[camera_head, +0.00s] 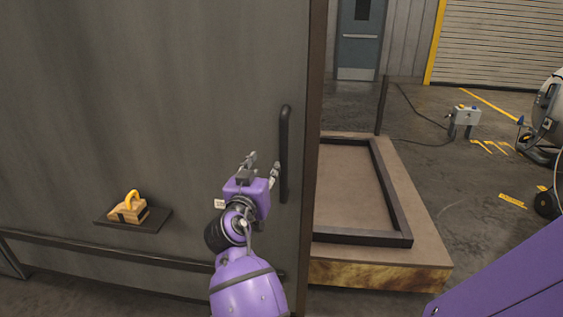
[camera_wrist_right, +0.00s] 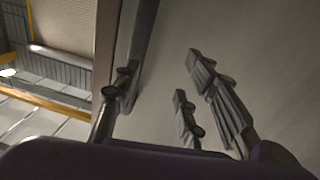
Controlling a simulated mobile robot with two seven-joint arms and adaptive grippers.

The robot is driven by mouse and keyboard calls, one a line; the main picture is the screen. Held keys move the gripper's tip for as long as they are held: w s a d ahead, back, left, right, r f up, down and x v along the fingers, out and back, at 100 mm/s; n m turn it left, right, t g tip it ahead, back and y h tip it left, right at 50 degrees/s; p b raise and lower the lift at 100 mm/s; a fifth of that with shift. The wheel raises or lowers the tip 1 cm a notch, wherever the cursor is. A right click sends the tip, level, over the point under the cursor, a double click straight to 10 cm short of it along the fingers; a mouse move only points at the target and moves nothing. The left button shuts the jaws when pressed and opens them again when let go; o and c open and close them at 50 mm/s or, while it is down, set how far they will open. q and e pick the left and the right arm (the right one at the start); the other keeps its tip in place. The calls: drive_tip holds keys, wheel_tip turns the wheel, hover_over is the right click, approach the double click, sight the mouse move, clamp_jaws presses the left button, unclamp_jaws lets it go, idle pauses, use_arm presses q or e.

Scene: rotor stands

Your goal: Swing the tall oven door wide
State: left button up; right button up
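The tall oven door (camera_head: 130,90) is a large dark grey panel filling the left half of the head view, its right edge against a brown upright edge (camera_head: 314,120). A dark vertical bar handle (camera_head: 285,140) is fixed near that edge. My right gripper (camera_head: 262,167) is open in front of the door, just left of the handle's lower part. In the right wrist view the fingers of my right gripper (camera_wrist_right: 160,95) are spread, with the handle (camera_wrist_right: 143,35) close to the left finger. I cannot tell whether they touch. My left gripper is not in view.
A small dark shelf on the door carries a wooden block with a yellow loop (camera_head: 130,208). Right of the door lies a low platform (camera_head: 425,225) with a dark raised frame.

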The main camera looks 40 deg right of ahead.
sight(282, 158)
drive_tip(key=shift+s+d+m+g+h, duration=0.6)
drive_tip(key=shift+s+d+m+g, duration=0.3)
drive_tip(key=shift+d+m, duration=0.25)
drive_tip(key=p+x, duration=0.1)
drive_tip(key=x, duration=0.5)
drive_tip(key=shift+r, duration=0.1)
drive_tip(key=shift+w+d+p, duration=0.3)
drive_tip(key=shift+w+d, duration=0.1)
drive_tip(key=shift+d, duration=0.15)
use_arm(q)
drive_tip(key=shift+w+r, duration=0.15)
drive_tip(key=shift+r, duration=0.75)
use_arm(e)
clamp_jaws()
